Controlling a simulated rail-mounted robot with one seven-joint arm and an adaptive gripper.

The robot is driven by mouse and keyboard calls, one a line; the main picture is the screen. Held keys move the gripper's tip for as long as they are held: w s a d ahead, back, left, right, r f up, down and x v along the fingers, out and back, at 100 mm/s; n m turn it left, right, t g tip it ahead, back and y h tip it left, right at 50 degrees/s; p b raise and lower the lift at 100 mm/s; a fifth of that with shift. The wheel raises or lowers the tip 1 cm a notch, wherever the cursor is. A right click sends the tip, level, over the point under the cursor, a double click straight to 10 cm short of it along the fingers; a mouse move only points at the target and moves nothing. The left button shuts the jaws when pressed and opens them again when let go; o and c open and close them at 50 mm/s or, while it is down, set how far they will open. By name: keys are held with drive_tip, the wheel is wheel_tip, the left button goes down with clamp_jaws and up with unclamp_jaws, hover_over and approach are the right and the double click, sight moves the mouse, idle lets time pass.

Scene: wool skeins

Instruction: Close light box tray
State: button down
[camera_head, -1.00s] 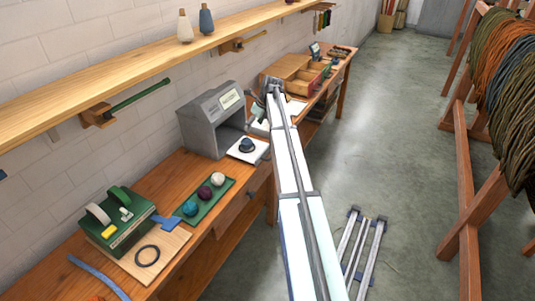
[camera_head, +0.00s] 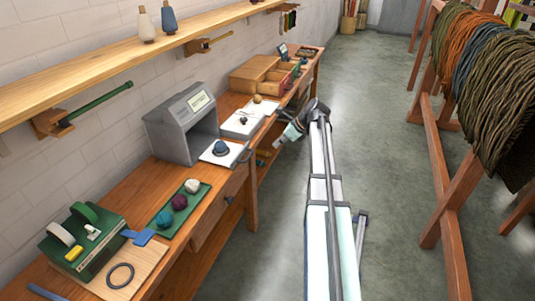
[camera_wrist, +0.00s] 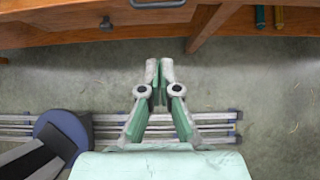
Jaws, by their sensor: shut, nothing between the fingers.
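The grey light box (camera_head: 181,128) stands on the wooden bench, its front open. Its white tray (camera_head: 207,156) is pulled out towards the bench's front edge, with a dark blue wool ball (camera_head: 221,148) on it. A grey handle (camera_head: 245,153) shows at the tray's outer end. My gripper (camera_head: 278,143) is off the bench's front edge, to the right of the tray and apart from it. In the wrist view my gripper (camera_wrist: 159,72) has its fingertips together and empty. A grey loop handle (camera_wrist: 157,4) shows beyond them at the top edge.
A green tray (camera_head: 178,224) with three wool balls lies left of the light box. A white plate (camera_head: 247,122) with small items and a wooden drawer box (camera_head: 262,72) stand to its right. A shelf runs above. The aisle floor is open.

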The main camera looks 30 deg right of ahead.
drive_tip(key=w+a+r+p+x, duration=0.1)
drive_tip(key=p+x, duration=0.2)
drive_tip(key=x, duration=1)
drive_tip(key=shift+w+a+r+p, duration=0.2)
drive_tip(key=shift+w+r+p, duration=0.05)
drive_tip(key=shift+w+p, duration=0.05)
drive_tip(key=shift+w, duration=0.1)
